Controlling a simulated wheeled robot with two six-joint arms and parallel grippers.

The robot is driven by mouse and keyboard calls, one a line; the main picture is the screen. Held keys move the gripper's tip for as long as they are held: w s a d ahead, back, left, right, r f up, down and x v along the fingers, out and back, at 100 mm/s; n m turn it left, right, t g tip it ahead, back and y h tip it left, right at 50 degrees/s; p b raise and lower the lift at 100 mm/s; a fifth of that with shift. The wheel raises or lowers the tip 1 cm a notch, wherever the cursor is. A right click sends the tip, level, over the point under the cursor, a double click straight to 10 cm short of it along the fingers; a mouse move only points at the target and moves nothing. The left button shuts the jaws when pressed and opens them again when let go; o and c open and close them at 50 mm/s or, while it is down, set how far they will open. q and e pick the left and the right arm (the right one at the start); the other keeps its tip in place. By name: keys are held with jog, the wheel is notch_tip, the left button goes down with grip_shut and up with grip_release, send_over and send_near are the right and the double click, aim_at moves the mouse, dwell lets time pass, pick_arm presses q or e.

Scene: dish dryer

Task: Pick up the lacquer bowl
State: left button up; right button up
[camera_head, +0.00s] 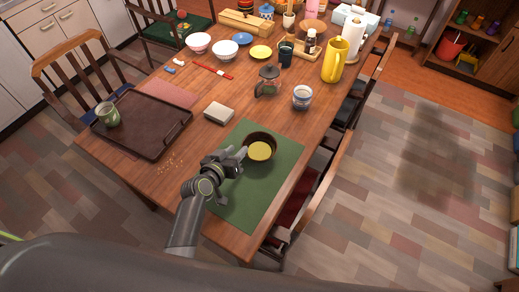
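The dark brown lacquer bowl (262,137) is on the green mat (269,185) near the front of the wooden table. A round yellow area shows inside its dark wall. My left gripper (241,155) is at the bowl's left side, with its tip at or very near the rim. Whether it touches the bowl, and how far apart its fingers are, I cannot tell. My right gripper is not in view.
Left of the mat is a dark tray (150,149) with a green cup (107,114). Behind the bowl stand a patterned cup (302,97), a glass pot (268,82) and a yellow pitcher (335,60). A beige block (219,113) lies beyond the mat. Chairs flank the table.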

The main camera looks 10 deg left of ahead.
aim_at(244, 142)
pick_arm(q)
jog(key=shift+w+d, duration=0.15)
jog(key=shift+w, duration=0.4)
jog(key=shift+p+x, duration=0.35)
jog(key=shift+x, duration=1.7)
grip_shut()
